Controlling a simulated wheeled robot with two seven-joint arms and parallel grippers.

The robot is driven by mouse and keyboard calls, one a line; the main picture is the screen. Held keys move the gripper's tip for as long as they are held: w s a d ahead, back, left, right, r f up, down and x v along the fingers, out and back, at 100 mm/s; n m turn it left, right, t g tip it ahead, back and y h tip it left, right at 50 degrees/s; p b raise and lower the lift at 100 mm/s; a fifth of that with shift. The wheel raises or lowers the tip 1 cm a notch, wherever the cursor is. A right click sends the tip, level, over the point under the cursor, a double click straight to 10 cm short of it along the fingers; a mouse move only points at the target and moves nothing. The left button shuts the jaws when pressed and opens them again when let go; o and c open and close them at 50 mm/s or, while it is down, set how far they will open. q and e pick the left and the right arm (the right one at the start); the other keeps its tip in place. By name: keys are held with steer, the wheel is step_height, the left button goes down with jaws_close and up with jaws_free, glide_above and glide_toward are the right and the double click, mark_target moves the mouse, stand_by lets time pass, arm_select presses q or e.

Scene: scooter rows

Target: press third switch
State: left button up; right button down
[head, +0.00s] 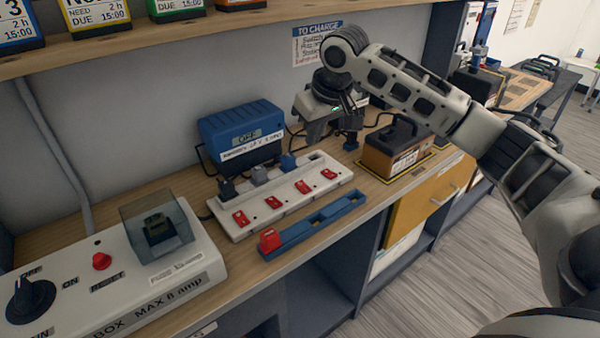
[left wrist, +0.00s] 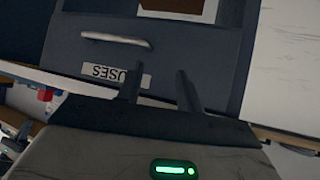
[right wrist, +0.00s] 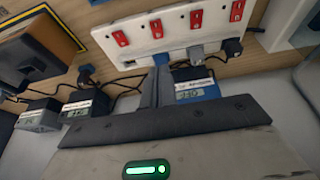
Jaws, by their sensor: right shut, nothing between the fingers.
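A white power strip (head: 225,228) lies on the bench with a row of several red switches. Counted from the left in the head view, the third switch (head: 303,187) is unobstructed; it also shows in the right wrist view (right wrist: 156,28), where the row runs reversed. Black, grey and blue plugs sit along the strip's back. My right gripper (head: 352,112) is shut and empty, above and behind the strip's right end; its fingertips (right wrist: 158,73) appear apart from the switches. My left gripper (left wrist: 157,82) is open and empty before a dark drawer, outside the head view.
A blue charger box (head: 240,135) stands behind the strip. A blue rail (head: 320,220) with a red block lies in front. A white control box (head: 130,265) is at left, a black-and-orange battery (head: 395,150) at right. A shelf (head: 140,42) runs overhead.

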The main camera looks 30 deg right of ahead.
glide_toward(299, 183)
steer(key=x, duration=0.5)
steer(key=shift+w+r, duration=0.1)
steer(key=shift+x, duration=0.8)
arm_select(q)
steer(key=shift+w+d+r, duration=0.1)
steer(key=shift+w+r, duration=0.1)
steer(key=shift+w, duration=0.1)
